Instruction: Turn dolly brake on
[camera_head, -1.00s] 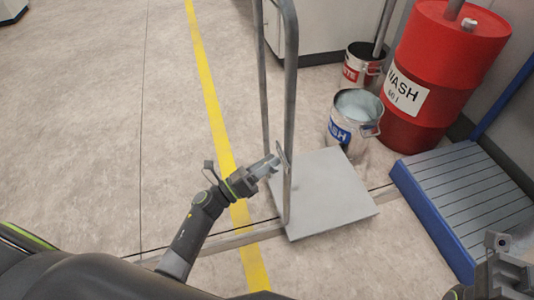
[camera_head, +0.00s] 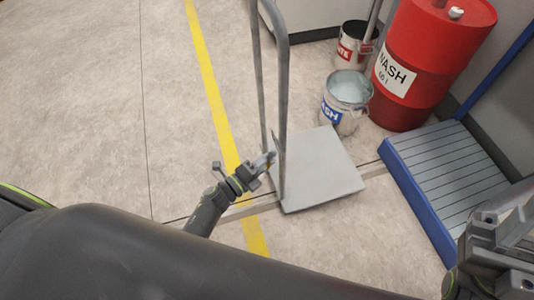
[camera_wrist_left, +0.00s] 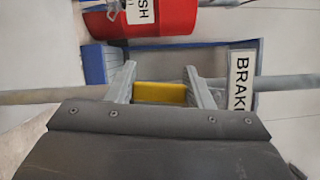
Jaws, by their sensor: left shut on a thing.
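The dolly (camera_head: 325,178) has a flat grey platform and a tall tubular handle frame (camera_head: 284,100). My left gripper (camera_head: 268,160) is at the lower part of the handle frame. In the left wrist view, the fingers of my left gripper (camera_wrist_left: 161,88) are shut on a yellow brake piece (camera_wrist_left: 160,93). A white plate lettered "BRAKE" (camera_wrist_left: 240,85) is just right of the fingers; its last letters are partly hidden. My right gripper (camera_head: 490,245) is at the lower right edge, away from the dolly; its finger opening is unclear.
A white wash bucket (camera_head: 346,100) stands just behind the platform, with a waste bucket (camera_head: 354,45) behind it. A red wash drum (camera_head: 425,70) stands behind right. A blue-edged grated platform (camera_head: 450,175) lies to the right. The floor left of the yellow line (camera_head: 205,75) is clear.

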